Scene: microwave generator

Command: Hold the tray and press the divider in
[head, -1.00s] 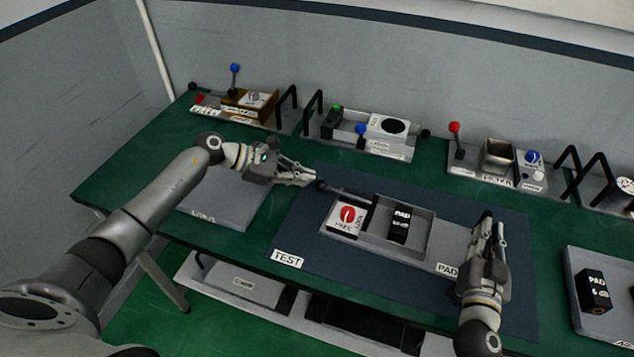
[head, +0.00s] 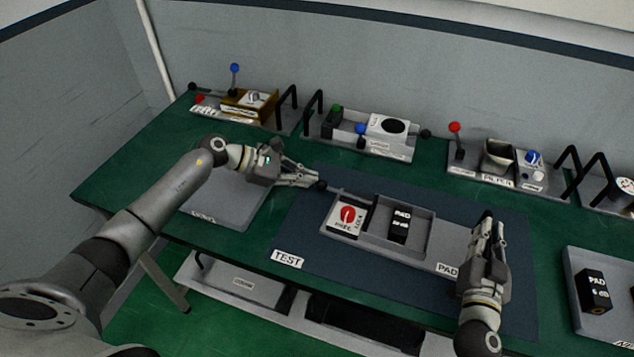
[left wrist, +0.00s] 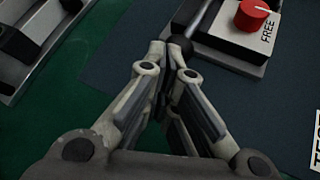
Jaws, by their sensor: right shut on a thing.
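The grey tray (head: 432,228) lies on the dark blue mat, with a black PAD block (head: 399,226) standing inside it. At its left end is a white plate with a red knob (head: 347,215) marked FREE and LOCK. A rod with a black ball end (head: 321,186) sticks out toward the left. My left gripper (head: 317,181) has its fingertips together at the black ball (left wrist: 181,44), with no object visible between them; contact is unclear. My right gripper (head: 487,222) is shut at the tray's right end; its grip is partly hidden by the fingers.
An empty grey plate (head: 225,205) lies to the left. Another tray with a PAD block (head: 594,291) stands at the right. Fixtures with coloured levers and black handles line the back of the green table (head: 130,175).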

